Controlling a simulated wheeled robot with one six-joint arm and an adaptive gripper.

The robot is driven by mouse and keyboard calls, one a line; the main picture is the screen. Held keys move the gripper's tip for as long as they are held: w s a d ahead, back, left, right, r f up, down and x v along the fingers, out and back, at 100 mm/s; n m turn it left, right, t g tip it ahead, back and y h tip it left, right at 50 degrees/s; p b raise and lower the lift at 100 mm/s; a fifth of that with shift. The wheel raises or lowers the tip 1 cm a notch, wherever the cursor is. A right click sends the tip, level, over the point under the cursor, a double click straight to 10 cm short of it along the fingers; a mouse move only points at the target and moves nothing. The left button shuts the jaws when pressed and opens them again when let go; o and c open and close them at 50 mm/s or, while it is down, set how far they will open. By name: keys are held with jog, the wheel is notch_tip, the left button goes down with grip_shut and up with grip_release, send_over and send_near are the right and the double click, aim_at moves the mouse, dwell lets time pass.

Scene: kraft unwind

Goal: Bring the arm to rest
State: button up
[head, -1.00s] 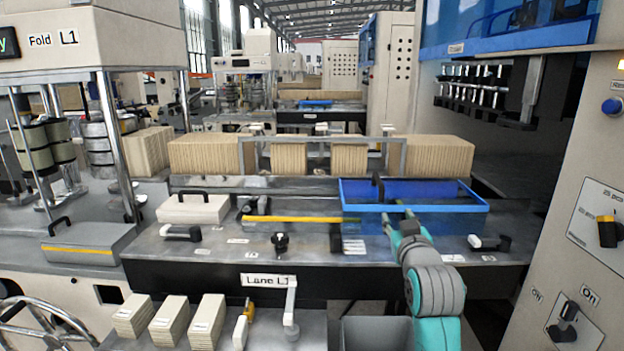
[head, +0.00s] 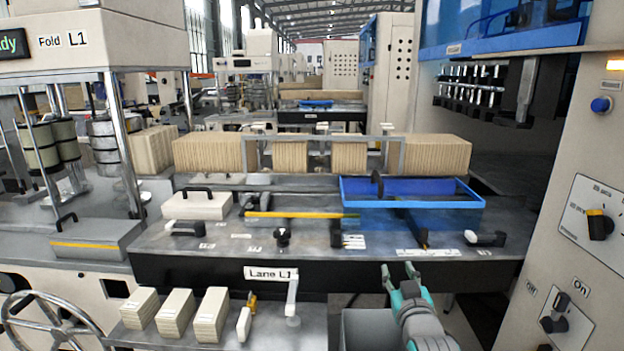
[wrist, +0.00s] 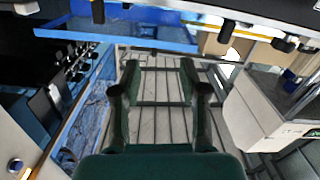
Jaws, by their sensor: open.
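My teal gripper (head: 401,272) is in the lower right of the head view, in front of the Lane L1 table (head: 200,268) and below its top. Its fingers are apart with nothing between them. In the wrist view my gripper (wrist: 157,90) shows two dark fingers spread wide over a slatted floor far below. It touches nothing that I can see.
The blue tray (head: 450,214) stands on the table's right side. A grey bin (head: 368,330) is close to the left of my arm. Several kraft stacks (head: 172,312) lie on the front shelf. A panel with knobs (head: 590,225) stands at the right.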

jog(key=s+f+g, duration=0.1)
jog(key=s+f, duration=1)
jog(key=s, duration=0.3)
jog(key=s+f, duration=1.2)
jog(key=s, duration=0.2)
jog(key=s+r+m+g, duration=0.1)
jog(key=s+r, duration=0.2)
jog(key=s, duration=2.5)
jog(key=shift+s+a+m+g+y, duration=0.3)
jog(key=shift+s+a+m+g, duration=0.05)
jog(key=shift+a+m+g, duration=0.05)
